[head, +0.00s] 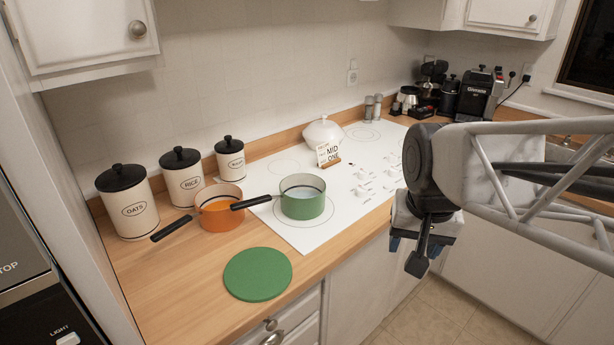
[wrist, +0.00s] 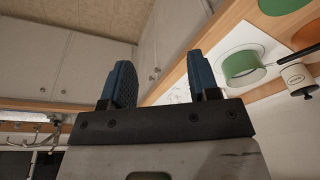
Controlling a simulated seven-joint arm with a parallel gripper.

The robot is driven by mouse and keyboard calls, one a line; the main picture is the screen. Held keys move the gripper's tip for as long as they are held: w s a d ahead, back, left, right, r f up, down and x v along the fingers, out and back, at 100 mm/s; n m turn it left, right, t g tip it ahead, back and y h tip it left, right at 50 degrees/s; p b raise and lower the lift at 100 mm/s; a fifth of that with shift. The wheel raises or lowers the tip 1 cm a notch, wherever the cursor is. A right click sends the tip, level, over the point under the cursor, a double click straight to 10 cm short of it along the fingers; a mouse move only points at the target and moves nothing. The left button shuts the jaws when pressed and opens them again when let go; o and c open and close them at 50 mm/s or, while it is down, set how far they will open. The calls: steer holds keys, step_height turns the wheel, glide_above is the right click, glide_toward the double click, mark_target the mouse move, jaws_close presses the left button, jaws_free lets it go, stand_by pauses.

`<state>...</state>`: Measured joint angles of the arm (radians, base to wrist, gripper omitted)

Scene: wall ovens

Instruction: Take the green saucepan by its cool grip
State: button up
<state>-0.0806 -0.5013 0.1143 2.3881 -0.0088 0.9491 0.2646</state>
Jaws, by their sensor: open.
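The green saucepan (head: 303,208) stands upright on the white cooktop, with pale contents inside. Its black handle (head: 252,202) points left, its end over the rim of the orange saucepan (head: 222,218). The green pan also shows in the wrist view (wrist: 243,70), with its dark handle (wrist: 298,56) to the right. My gripper (head: 416,243) hangs in front of the counter's edge, right of the green pan and well apart from it. In the wrist view its two blue fingers (wrist: 162,82) are spread with nothing between them.
The orange pan stands on the wood counter, its black handle toward the lower left. A green round mat (head: 257,275) lies in front. Several canisters (head: 184,180) line the wall. A small sign (head: 329,153) and white lidded pot (head: 322,133) stand behind.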

steer(key=w+a+m, duration=0.2)
steer(key=w+a, duration=0.5)
steer(key=w, duration=0.3)
steer(key=m+g, duration=0.2)
steer(key=m, duration=0.5)
glide_above(253, 199)
steer(key=f, duration=1)
steer(key=shift+s+d, duration=0.25)
steer(key=shift+d, duration=0.1)
steer(key=shift+w+a+f, duration=0.2)
steer(key=shift+a+f, duration=0.05)
steer(key=shift+a, duration=0.15)
steer(key=shift+f, duration=1.25)
steer(key=shift+f, duration=0.1)
steer(key=shift+s+d+f, duration=0.1)
steer(key=shift+s+f, duration=0.05)
steer(key=shift+f, duration=2.35)
